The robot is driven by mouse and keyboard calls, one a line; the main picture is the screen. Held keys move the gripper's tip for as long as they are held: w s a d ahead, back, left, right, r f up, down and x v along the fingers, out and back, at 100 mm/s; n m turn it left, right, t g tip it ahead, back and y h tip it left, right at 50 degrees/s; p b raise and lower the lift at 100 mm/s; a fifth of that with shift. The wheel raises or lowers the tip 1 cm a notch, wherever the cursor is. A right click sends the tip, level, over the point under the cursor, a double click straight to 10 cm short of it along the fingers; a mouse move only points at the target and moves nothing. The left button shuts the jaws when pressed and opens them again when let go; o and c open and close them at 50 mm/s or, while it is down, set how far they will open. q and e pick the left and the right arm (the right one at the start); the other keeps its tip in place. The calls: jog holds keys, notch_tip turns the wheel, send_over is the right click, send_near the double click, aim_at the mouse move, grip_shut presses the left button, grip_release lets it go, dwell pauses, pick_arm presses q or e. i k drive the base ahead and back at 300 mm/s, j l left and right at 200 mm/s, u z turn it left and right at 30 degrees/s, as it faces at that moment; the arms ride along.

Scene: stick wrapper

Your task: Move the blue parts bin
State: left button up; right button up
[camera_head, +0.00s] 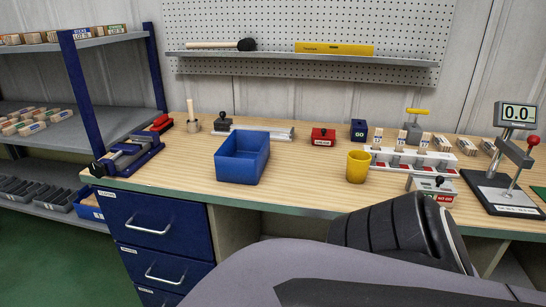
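The blue parts bin (240,168) is an open-topped, empty-looking box. It stands upright on the wooden workbench (300,190), left of the middle and close to the front edge. Nothing touches it that I can see. Neither of my grippers shows in this view. A grey and black part of my own body fills the bottom right and hides part of the bench front.
A yellow cup (358,167) stands right of the bin. A blue vise (130,155) is to its left. Behind are a metal rail (265,132) and a red block (323,137). A gauge stand (490,190) is far right. Bare bench surrounds the bin.

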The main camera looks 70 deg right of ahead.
aim_at(245, 155)
jog(key=z, duration=2)
jog(key=i+j+z, duration=0.15)
jog(key=z, duration=0.15)
